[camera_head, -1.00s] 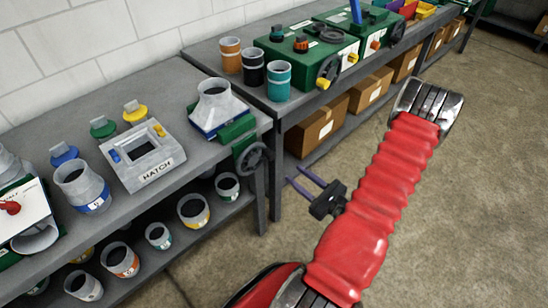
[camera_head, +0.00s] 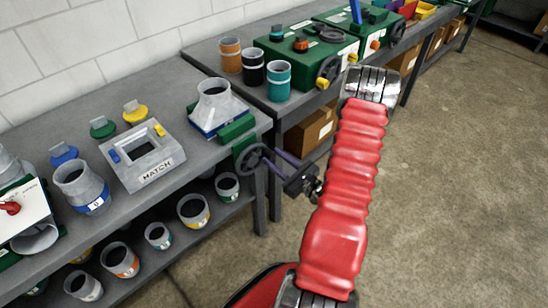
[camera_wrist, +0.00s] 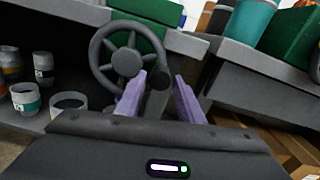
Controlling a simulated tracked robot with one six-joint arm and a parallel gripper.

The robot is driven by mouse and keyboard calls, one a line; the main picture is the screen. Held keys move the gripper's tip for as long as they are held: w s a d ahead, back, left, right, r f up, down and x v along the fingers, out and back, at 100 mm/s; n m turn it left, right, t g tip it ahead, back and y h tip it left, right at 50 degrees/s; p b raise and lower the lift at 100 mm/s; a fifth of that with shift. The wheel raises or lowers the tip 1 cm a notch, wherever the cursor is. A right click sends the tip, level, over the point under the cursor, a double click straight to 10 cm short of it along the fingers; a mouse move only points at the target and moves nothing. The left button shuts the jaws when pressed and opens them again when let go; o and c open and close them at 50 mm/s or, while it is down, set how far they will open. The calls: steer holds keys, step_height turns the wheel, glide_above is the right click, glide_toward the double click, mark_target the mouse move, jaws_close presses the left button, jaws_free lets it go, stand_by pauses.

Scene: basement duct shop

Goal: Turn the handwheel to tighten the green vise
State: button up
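The green vise (camera_head: 237,128) sits at the right front corner of the near bench, with a grey duct fitting (camera_head: 215,102) beside its jaws. Its dark handwheel (camera_head: 250,162) faces out past the bench edge. In the wrist view the spoked handwheel (camera_wrist: 125,61) is left of centre, below the green vise body (camera_wrist: 140,33). The wheel's dark handle knob (camera_wrist: 160,78) shows between my purple fingertips. My gripper (camera_wrist: 159,84) is open, with one finger on each side of the knob; contact cannot be told. My gripper (camera_head: 273,158) also reaches the wheel's right side in the head view.
The hatch fitting (camera_head: 143,155) and several collars share the near bench; more collars fill its lower shelf. The second bench holds green boxes (camera_head: 311,55) with another handwheel (camera_head: 328,70). A cardboard box (camera_head: 311,130) is beneath. Floor to the right is clear.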

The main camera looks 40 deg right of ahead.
steer(key=shift+w, duration=0.55)
steer(key=shift+c, duration=0.6)
jaws_close()
steer(key=shift+d, duration=0.2)
steer(key=shift+a, duration=0.3)
